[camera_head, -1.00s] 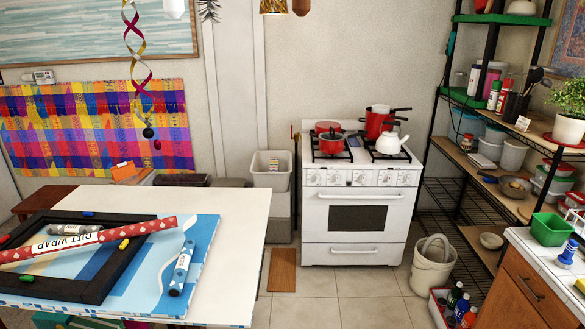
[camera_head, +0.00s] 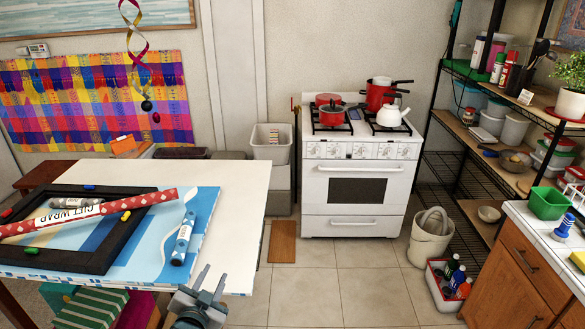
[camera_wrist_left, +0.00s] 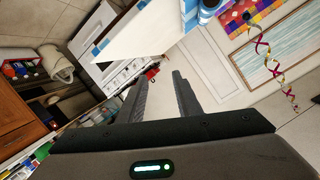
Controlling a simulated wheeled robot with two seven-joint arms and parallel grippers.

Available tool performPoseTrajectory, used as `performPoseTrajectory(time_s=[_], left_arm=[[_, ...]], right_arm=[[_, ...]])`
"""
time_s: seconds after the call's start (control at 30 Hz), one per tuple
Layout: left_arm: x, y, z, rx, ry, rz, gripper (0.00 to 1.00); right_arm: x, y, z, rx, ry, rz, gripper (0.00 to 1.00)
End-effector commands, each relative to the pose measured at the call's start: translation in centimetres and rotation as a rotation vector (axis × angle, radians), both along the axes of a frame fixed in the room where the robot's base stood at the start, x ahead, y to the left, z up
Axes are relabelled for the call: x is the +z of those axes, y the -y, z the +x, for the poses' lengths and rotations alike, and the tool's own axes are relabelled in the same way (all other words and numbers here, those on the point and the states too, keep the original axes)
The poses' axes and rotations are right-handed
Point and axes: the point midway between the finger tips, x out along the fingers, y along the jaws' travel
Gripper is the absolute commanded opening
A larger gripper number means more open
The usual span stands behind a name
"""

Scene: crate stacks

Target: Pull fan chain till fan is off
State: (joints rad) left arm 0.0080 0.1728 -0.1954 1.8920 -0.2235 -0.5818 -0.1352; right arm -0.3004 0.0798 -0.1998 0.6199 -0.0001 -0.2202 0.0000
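No fan and no clear pull chain show in these views. A twisted magenta and gold ribbon (camera_head: 135,45) with two small balls hangs at the upper left in the head view. It also shows in the left wrist view (camera_wrist_left: 263,50), to the right of the fingers. I cannot tell whether it is joined to a fan. My left gripper (camera_head: 213,280) is low in the head view, in front of the white table's near right corner. In the left wrist view its fingers (camera_wrist_left: 162,76) are apart with nothing held between them. My right gripper is out of view.
The white table (camera_head: 245,190) at the left carries a dark frame (camera_head: 108,250), a gift wrap roll (camera_head: 88,212) and a blue tube (camera_head: 184,238). A stove (camera_head: 352,205) stands against the wall. Shelves (camera_head: 462,150) and a wooden counter (camera_head: 520,275) are at the right. The middle floor is clear.

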Motion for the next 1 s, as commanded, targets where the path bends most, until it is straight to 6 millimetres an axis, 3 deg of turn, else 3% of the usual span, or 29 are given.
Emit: performPoseTrajectory(time_s=[0.1,0.57,0.8,1.0], left_arm=[[5.0,0.2,1.0,-0.009,0.093,0.02,0.31],[23.3,1.8,5.6,-0.081,0.524,0.169,0.31],[32.8,3.7,7.7,-0.145,0.794,0.295,0.31],[40.7,5.8,8.3,-0.207,1.036,0.424,0.31]], right_arm=[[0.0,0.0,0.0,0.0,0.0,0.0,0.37],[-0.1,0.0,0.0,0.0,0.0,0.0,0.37],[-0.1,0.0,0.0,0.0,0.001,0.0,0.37],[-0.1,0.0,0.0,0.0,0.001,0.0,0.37]])
